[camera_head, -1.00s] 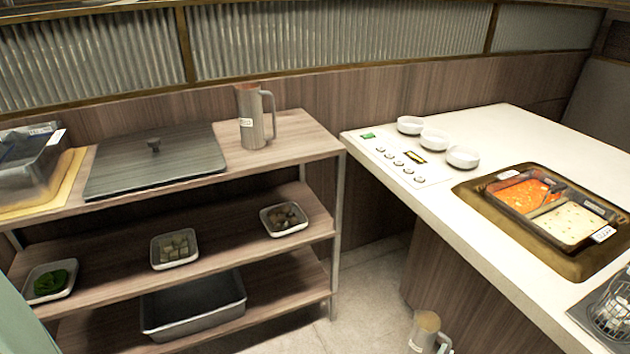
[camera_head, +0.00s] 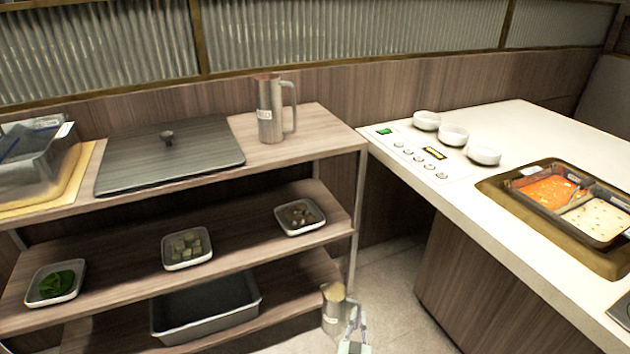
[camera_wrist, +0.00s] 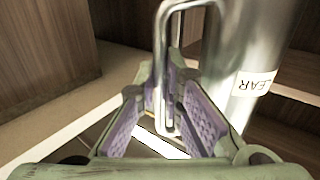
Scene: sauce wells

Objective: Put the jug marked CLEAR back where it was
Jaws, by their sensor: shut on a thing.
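The jug marked CLEAR (camera_head: 333,318) is a metal jug with pale liquid at its top, low in front of the shelf's right end in the head view. In the wrist view its body (camera_wrist: 245,60) stands at the right, with a label ending in "EAR" readable. My gripper (camera_head: 354,340) is shut on the jug's handle; in the wrist view its purple-lined fingers (camera_wrist: 165,110) lie on both sides of the handle. A second metal jug (camera_head: 270,112), with a white label too small to read, stands upright on the shelf's top.
The shelf (camera_head: 320,140) also bears a dark lid (camera_head: 125,165), a clear bin (camera_head: 35,170) and, below, small food dishes (camera_head: 187,265) and a grey pan (camera_head: 210,325). The white counter (camera_head: 500,130) holds bowls (camera_head: 453,135) and sauce wells (camera_head: 550,190). Floor shows between shelf and counter.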

